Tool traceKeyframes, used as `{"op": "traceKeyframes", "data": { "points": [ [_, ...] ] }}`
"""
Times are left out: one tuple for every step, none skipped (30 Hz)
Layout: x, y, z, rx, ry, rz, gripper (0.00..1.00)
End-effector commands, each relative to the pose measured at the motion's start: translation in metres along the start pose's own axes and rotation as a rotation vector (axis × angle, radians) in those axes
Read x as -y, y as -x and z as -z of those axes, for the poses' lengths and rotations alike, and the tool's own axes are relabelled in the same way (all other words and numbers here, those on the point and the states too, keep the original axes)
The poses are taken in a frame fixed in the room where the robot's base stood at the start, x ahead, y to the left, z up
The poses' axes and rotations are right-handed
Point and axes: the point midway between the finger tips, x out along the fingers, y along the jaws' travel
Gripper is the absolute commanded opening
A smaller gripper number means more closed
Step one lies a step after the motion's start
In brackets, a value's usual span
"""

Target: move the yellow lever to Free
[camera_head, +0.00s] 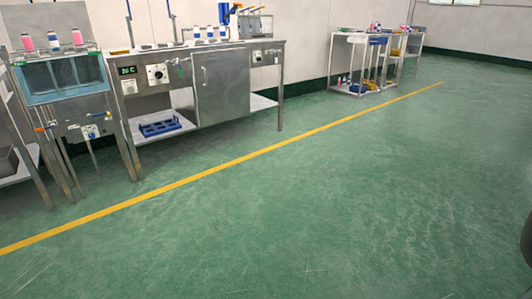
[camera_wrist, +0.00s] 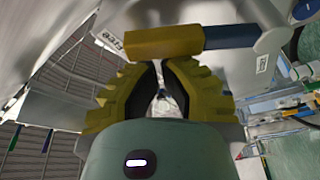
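In the wrist view, a lever with a thick yellow grip (camera_wrist: 165,42) runs across the top middle. Its right end joins a dark blue part (camera_wrist: 230,37). A white label (camera_wrist: 109,41) reading "Free" is on the panel left of the grip. A second small label (camera_wrist: 262,65) is at right, too small to read. My gripper (camera_wrist: 159,66) points at the lever from below in the picture. Its two ridged yellow-green fingers lean together just under the grip. A narrow gap shows between them; whether the tips touch each other or the lever is unclear. My gripper is not in the head view.
In the head view, a steel workbench (camera_head: 218,88) stands along the wall at upper left. A blue tank (camera_head: 65,76) stands left of it. A shelved cart (camera_head: 352,63) is at the back. The green floor is open beyond the yellow line (camera_head: 270,147).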

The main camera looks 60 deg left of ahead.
Motion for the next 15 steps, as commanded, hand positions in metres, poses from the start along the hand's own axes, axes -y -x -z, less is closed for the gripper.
{"op": "traceKeyframes", "data": {
  "points": [
    [0.0032, 0.0006, -0.0032, 0.001, -0.025, -0.012, 0.0],
    [0.0028, 0.0007, -0.0031, 0.0, -0.039, -0.017, 0.0],
    [0.0023, 0.0009, -0.0032, 0.0, -0.056, -0.022, 0.0],
    [0.002, 0.0011, -0.0034, 0.0, -0.067, -0.026, 0.0],
    [0.0018, 0.0012, -0.0037, 0.0, -0.077, -0.029, 0.0],
    [0.0015, 0.0013, -0.0038, 0.0, -0.089, -0.033, 0.0],
    [0.0014, 0.0014, -0.0038, 0.0, -0.096, -0.035, 0.0],
    [0.0012, 0.0015, -0.0038, 0.0, -0.103, -0.038, 0.0],
    [0.0011, 0.0016, -0.004, 0.0, -0.11, -0.04, 0.0],
    [0.0009, 0.0016, -0.004, 0.0, -0.115, -0.041, 0.0],
    [0.0007, 0.0016, -0.004, 0.0, -0.119, -0.043, 0.0],
    [0.0005, 0.0016, -0.0041, 0.0, -0.123, -0.044, 0.0],
    [0.0003, 0.0016, -0.004, 0.0, -0.125, -0.045, 0.0],
    [0.0002, 0.0016, -0.0041, 0.0, -0.127, -0.045, 0.0],
    [0.0, 0.0016, -0.0041, 0.0, -0.128, -0.046, 0.0]
  ]
}}
